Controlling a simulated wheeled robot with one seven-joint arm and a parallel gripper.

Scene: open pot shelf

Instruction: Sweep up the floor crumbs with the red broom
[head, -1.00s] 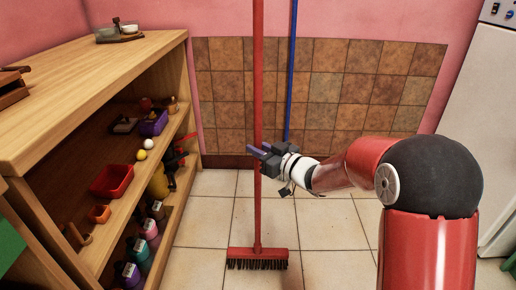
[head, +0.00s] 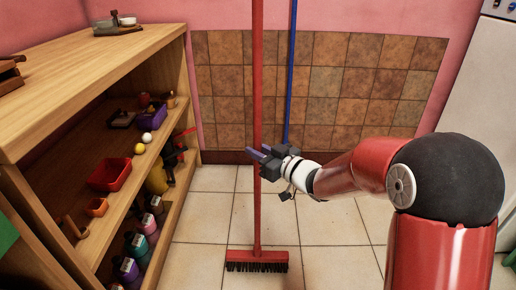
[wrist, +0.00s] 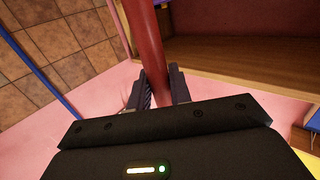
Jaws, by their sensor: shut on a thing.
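The red broom (head: 257,205) stands upright in the head view, its handle running out of the top of the picture and its dark bristles at the tiled floor. My gripper (head: 260,155) is at the handle, at about mid-height of the picture, and is shut on it. In the wrist view the red handle (wrist: 147,45) passes between the two fingers of my gripper (wrist: 160,88). I see no crumbs on the visible floor (head: 330,232).
A wooden shelf (head: 110,62) with a red tray (head: 110,174), bottles and other items stands close on the left. A blue pole (head: 291,80) is behind the broom by the tiled wall. A white appliance (head: 480,90) stands at the right. Floor around the broom head is clear.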

